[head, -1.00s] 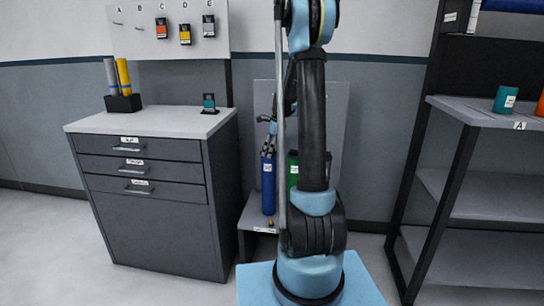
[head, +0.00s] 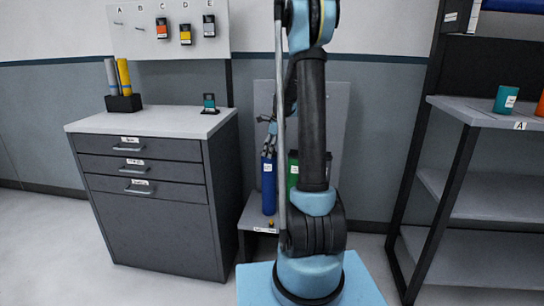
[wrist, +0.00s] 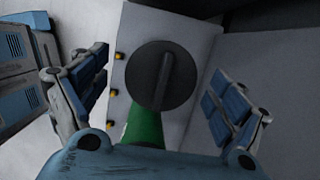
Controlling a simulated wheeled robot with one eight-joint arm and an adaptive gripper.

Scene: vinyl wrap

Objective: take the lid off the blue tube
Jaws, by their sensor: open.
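The blue tube (head: 268,187) stands upright on a low grey stand in the head view. My gripper (head: 269,147) is right at its top there. In the wrist view, a round dark lid (wrist: 163,75) with a raised bar across it lies between the two spread fingers of my gripper (wrist: 158,92), with a gap on each side. The lid appears to top the blue tube, whose body is hidden beneath it. My gripper is open and holds nothing.
A green tube (head: 293,172) stands close to the right of the blue one, partly behind my arm; its side also shows in the wrist view (wrist: 145,130). Small yellow knobs (wrist: 114,92) line the stand's edge. A drawer cabinet (head: 150,215) is left, a shelf (head: 480,190) right.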

